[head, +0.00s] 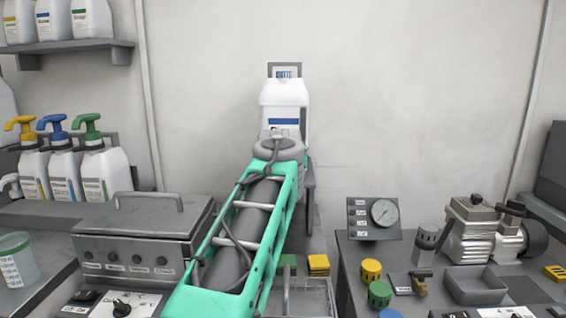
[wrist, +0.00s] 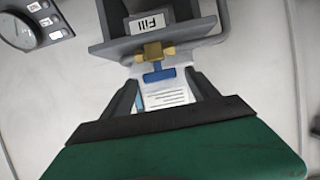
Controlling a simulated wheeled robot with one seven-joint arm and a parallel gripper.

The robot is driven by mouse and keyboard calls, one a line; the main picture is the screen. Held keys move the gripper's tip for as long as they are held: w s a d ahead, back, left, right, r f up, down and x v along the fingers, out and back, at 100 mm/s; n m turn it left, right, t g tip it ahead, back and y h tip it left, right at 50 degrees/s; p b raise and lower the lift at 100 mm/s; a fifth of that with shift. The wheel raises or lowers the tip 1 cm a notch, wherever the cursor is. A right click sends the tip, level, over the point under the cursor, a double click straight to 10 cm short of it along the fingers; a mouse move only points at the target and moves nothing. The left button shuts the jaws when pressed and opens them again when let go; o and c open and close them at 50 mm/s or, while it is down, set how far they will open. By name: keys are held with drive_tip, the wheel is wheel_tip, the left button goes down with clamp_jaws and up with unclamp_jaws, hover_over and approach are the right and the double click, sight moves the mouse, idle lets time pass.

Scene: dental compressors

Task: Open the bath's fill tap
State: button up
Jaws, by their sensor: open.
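The fill tap shows in the wrist view as a brass body (wrist: 152,52) with a blue T-shaped handle (wrist: 159,74). A white label reading "Fill" (wrist: 148,22) is on the grey holder (wrist: 103,42) beside it. My gripper (wrist: 164,85) is open, its two dark fingers either side of the handle in the picture. I cannot tell whether they touch it. A white container with printed labels (wrist: 172,96) shows between the fingers. In the head view, my green arm reaches toward a white jug (head: 285,102) at the wall and hides the tap and my gripper.
A grey lidded unit with knobs (head: 140,250) stands left of my arm. Pump bottles (head: 62,172) stand at the left. A gauge panel (head: 374,218), a compressor (head: 485,232) and coloured caps (head: 379,293) are on the right bench. The wall above is clear.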

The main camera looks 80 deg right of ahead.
drive_tip(key=v, duration=0.7)
drive_tip(key=shift+a+p, duration=0.3)
drive_tip(key=shift+a, duration=0.05)
drive_tip(key=shift+s+r, duration=0.1)
drive_tip(key=shift+s, duration=0.05)
